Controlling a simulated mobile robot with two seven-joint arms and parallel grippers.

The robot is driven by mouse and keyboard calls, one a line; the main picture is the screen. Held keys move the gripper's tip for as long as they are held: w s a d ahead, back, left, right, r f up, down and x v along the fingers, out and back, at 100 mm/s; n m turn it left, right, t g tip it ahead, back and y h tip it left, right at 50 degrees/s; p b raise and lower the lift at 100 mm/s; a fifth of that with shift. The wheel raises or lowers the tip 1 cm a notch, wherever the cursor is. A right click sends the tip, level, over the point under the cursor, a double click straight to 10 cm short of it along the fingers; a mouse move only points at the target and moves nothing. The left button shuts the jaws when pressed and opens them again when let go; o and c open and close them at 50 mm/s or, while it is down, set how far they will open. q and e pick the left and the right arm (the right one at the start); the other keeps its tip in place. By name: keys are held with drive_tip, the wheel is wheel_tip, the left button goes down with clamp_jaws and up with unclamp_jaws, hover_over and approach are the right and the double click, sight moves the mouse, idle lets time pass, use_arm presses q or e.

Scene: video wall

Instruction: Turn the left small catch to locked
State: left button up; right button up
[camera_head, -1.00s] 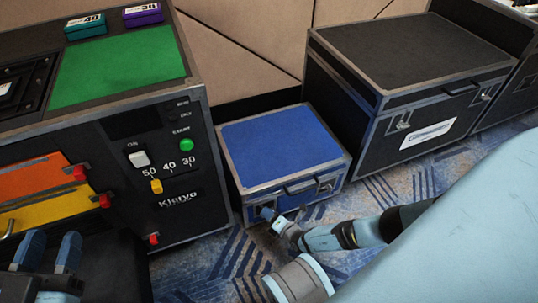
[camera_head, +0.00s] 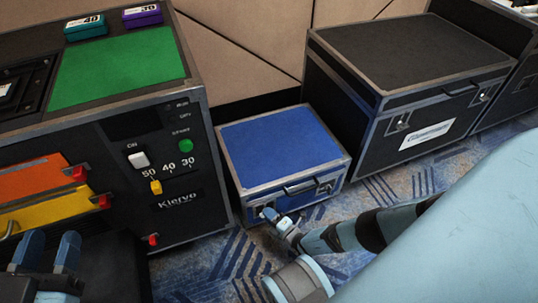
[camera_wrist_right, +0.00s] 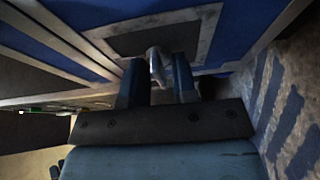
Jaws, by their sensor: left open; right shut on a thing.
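The blue case (camera_head: 282,143) stands on the carpet with a handle (camera_head: 300,187) on its front. Its left small catch is mostly hidden by my right gripper (camera_head: 268,214) in the head view. In the right wrist view, the catch's metal tab (camera_wrist_right: 154,62) stands out from a grey plate (camera_wrist_right: 170,38) on the blue front. My right gripper's fingers (camera_wrist_right: 158,80) are around this tab and shut on it. The catch's exact angle is hard to tell. My left gripper (camera_head: 46,252) is open and empty at the lower left, away from the case.
A black machine (camera_head: 180,220) with a green top panel (camera_head: 118,72), switches and red knobs stands close left of the case. A large black case (camera_head: 345,125) stands close on the right. Patterned carpet (camera_head: 225,275) lies free in front.

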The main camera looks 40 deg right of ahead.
use_arm(q)
drive_tip(key=shift+f, duration=0.1)
drive_tip(key=shift+a, duration=0.1)
use_arm(e)
drive_tip(key=o, duration=0.6)
use_arm(q)
drive_tip(key=shift+s+d+f+n+g+p, duration=0.15)
drive_tip(key=shift+s+d+n+g+p, duration=0.3)
drive_tip(key=shift+n+p, duration=0.55)
use_arm(e)
drive_tip(key=s, duration=0.4)
drive_tip(key=s+d, duration=0.1)
drive_tip(key=s, duration=0.4)
drive_tip(key=s+d, duration=0.1)
drive_tip(key=s, duration=0.3)
drive_tip(key=shift+s, duration=0.3)
use_arm(q)
drive_tip(key=shift+a+m, duration=0.15)
drive_tip(key=shift+m, duration=0.15)
